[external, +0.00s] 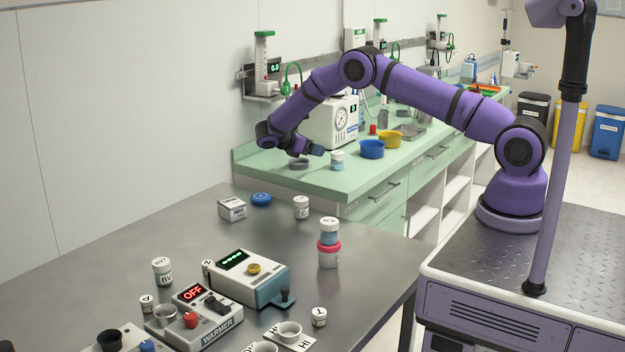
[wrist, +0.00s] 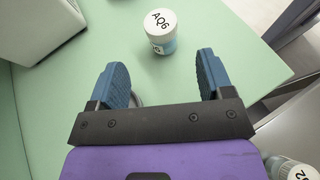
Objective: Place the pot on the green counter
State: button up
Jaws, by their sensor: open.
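A small pot with a white lid marked AQ6 and a pale blue body (external: 337,161) stands upright on the green counter (external: 368,182), near its front left end. It also shows in the wrist view (wrist: 160,34), just beyond my fingertips and apart from them. My gripper (external: 315,149) is over the same end of the counter, left of the pot; its blue fingers (wrist: 162,62) are spread with nothing between them. A grey round dish (external: 299,163) sits below my gripper, mostly hidden behind the left finger in the wrist view.
Blue (external: 371,149) and yellow (external: 389,139) bowls and a white dial machine (external: 330,121) stand on the counter. The steel table (external: 120,242) in front holds several white-lidded pots, including a stacked pair (external: 329,243), and a warmer (external: 208,322). Bare counter surrounds the AQ6 pot.

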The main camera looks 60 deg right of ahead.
jog(key=s+a+r+m+t+y, duration=0.1)
jog(key=s+r+m+y, duration=0.15)
jog(key=r, duration=0.65)
jog(key=s+a+r+m+t+y, duration=0.1)
jog(key=s+r, duration=0.3)
jog(key=r, duration=0.6)
jog(key=s+a+r+m+t+y, duration=0.2)
jog(key=s+r+m+t+y, duration=0.15)
jog(key=s+r, duration=0.9)
jog(key=s+a+r+m+t+y, duration=0.1)
jog(key=s+a+r, duration=0.15)
jog(key=s, duration=0.55)
jog(key=s+a+r+m+t+y, duration=0.1)
jog(key=s+r+y, duration=0.15)
jog(key=s, duration=0.55)
jog(key=s+a+f+m+t+y, duration=0.1)
jog(key=s+t, duration=0.1)
jog(key=s, duration=0.5)
jog(key=s+a+f+m+t, duration=0.1)
jog(key=s+a+m+t, duration=0.1)
jog(key=s, duration=0.6)
jog(key=shift+s+f+m+y, duration=0.25)
jog(key=shift+m+y, duration=0.05)
jog(key=shift+y, duration=0.05)
